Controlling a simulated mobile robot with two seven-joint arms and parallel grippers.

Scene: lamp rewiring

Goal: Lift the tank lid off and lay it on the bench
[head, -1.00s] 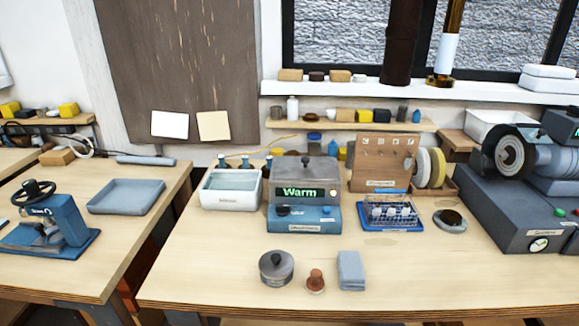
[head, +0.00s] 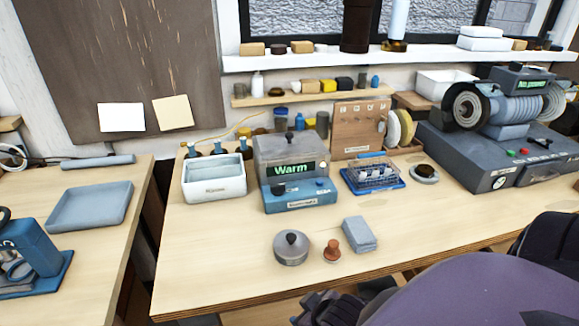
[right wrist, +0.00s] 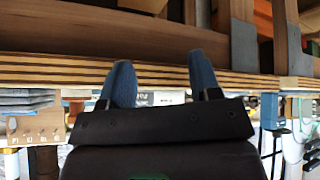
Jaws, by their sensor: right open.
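The tank (head: 298,195) is a grey and blue box with a lit "Warm" display, standing on the bench (head: 220,265). Its grey lid (head: 270,148) with a dark knob on top (head: 291,139) sits on it. My right gripper (head: 322,298) shows partly at the bottom of the head view, in front of the bench edge and well away from the tank. In the right wrist view my right gripper (right wrist: 160,78) has its two blue fingers apart with nothing between them. My left gripper is out of view.
A round grey lidded pot (head: 291,250), a red-brown stamp-like knob (head: 332,251) and folded grey cloths (head: 360,234) stand in front of the tank. A white basin (head: 214,185) is left of it, a blue rack (head: 373,178) right. The bench's front left is clear.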

